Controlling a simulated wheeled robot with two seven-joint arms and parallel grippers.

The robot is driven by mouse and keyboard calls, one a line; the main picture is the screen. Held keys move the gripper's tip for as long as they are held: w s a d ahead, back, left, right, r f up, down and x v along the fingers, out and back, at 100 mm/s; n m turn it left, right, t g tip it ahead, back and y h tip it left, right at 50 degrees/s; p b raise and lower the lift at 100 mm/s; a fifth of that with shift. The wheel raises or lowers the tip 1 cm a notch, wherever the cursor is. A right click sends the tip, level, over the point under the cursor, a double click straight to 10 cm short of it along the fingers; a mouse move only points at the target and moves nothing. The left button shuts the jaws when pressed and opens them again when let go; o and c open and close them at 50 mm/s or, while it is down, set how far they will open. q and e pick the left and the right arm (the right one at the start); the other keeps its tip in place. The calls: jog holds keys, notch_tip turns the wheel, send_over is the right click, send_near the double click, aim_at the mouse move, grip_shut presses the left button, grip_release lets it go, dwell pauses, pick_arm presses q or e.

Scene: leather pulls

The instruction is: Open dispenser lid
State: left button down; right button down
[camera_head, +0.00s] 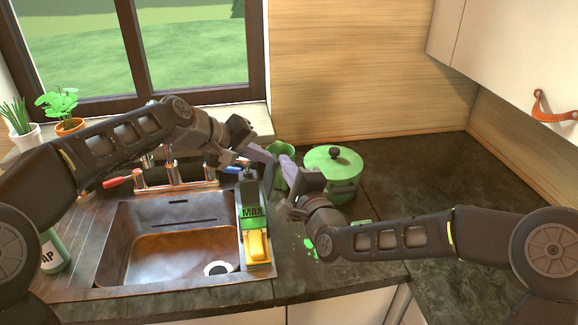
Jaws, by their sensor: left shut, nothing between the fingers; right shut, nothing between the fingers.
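A dispenser-like box marked MAX (253,222), dark above with a green band and a yellow lower part, stands on the right rim of the sink. I cannot tell which part of it is the lid. My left gripper (259,153) is shut and empty, just above and behind the box's top. My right gripper (289,171) is shut and empty, to the right of the box's top.
A green pot (345,191) with a lid stands right of my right gripper. A green container (283,149) is partly hidden behind the fingers. The sink (160,265) and taps (172,180) lie left. A soap bottle (54,251) stands far left. The counter's right back is clear.

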pick_arm(q)
jog(key=shift+d, duration=0.4)
pick_arm(e)
jog(key=shift+s+a+r+y, duration=0.35)
jog(key=shift+a+y, duration=0.05)
jog(key=shift+a, duration=0.2)
pick_arm(q)
jog(key=c, duration=1.9)
grip_release()
jog(key=shift+s, duration=0.1)
jog(key=o, duration=0.3)
jog(key=shift+s+r, duration=0.15)
jog(key=shift+r, duration=0.05)
jog(key=shift+o, duration=0.6)
jog(key=v, duration=1.1)
jog(key=shift+a, duration=0.65)
jog(key=shift+r, duration=0.1)
pick_arm(e)
jog(key=shift+w+d+f, duration=0.2)
jog(key=shift+w+d, duration=0.05)
